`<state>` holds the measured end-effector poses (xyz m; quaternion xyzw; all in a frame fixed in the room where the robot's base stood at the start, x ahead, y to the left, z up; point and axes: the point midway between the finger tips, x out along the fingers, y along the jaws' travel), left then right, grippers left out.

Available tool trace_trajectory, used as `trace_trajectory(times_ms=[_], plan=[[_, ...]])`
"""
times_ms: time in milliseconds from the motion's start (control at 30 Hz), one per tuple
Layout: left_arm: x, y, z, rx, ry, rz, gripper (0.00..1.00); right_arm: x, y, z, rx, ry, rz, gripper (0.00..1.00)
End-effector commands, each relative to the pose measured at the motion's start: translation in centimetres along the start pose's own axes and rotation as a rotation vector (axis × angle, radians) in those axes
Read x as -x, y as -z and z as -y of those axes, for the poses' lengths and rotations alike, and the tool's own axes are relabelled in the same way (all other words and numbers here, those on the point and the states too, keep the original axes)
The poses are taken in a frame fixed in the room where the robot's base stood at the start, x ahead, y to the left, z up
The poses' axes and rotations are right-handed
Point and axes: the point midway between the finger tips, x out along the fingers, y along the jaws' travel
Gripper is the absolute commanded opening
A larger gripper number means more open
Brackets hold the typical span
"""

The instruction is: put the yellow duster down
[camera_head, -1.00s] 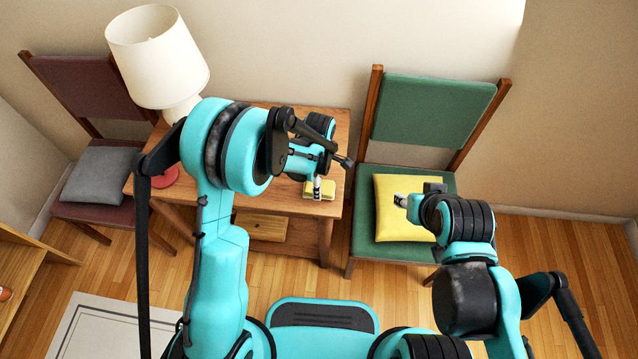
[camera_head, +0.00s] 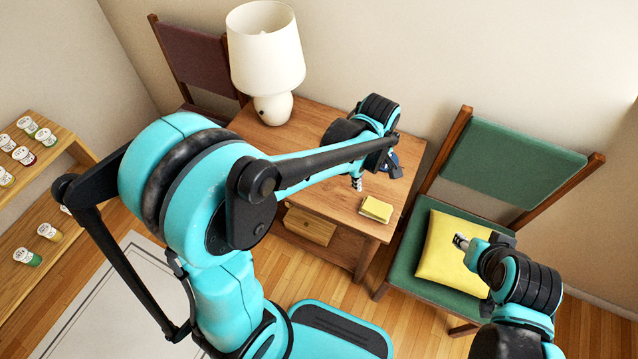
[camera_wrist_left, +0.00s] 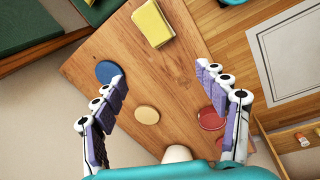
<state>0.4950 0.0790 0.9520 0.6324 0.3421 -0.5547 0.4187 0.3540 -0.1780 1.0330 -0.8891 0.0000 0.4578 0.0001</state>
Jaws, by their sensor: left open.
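The yellow duster (camera_head: 376,208), a small folded cloth, lies on the wooden table near its front right corner. It also shows at the top of the left wrist view (camera_wrist_left: 152,24). My left gripper (camera_head: 357,182) is over the table, behind and a little left of the duster, apart from it. In the left wrist view its fingers (camera_wrist_left: 172,92) are spread wide with nothing between them gripped. My right gripper (camera_head: 461,242) is in front of the yellow cushion on the green chair; its jaw opening is too small to tell.
A white lamp (camera_head: 268,65) stands at the table's back left. Blue (camera_wrist_left: 109,72), tan (camera_wrist_left: 146,115) and red (camera_wrist_left: 210,118) discs lie on the table. The green chair (camera_head: 510,165) stands to the right. A shelf with several jars (camera_head: 28,182) is at left.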

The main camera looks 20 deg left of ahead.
Motion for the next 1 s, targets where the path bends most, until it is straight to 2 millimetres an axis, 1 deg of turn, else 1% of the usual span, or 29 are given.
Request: trace_trajectory(times_ms=[33,100,167,200,300,400,500,600,733,1000], plan=[[2.0,0.7,1.5,-0.086,-0.036,-0.014,0.73,0.0,0.0,0.0,0.000,0.000,0.000,0.40],[4.2,1.4,3.2,-0.222,-0.085,-0.042,0.73,0.0,0.0,0.0,0.000,0.000,0.000,0.40],[5.8,1.9,4.8,-0.338,-0.125,-0.073,0.73,0.0,0.0,0.0,0.000,0.000,0.000,0.40],[6.8,2.2,5.8,-0.416,-0.148,-0.098,0.73,0.0,0.0,0.0,0.000,0.000,0.000,0.40],[8.6,2.7,8.7,-0.610,-0.197,-0.170,0.73,0.0,0.0,0.0,0.000,0.000,0.000,0.40],[9.8,3.1,11.2,-0.790,-0.228,-0.254,0.73,0.0,0.0,0.0,0.000,0.000,0.000,0.40],[10.3,3.2,13.3,-0.939,-0.242,-0.330,0.73,0.0,0.0,0.0,0.000,0.000,0.000,0.40],[10.4,3.4,14.7,-1.044,-0.243,-0.388,0.73,0.0,0.0,0.0,0.000,0.000,0.000,0.40],[10.4,3.4,15.4,-1.115,-0.241,-0.429,0.73,0.0,0.0,0.0,0.000,0.000,0.000,0.40],[10.5,3.4,15.5,-1.130,-0.240,-0.436,0.73,0.0,0.0,0.0,0.000,0.000,0.000,0.40]])
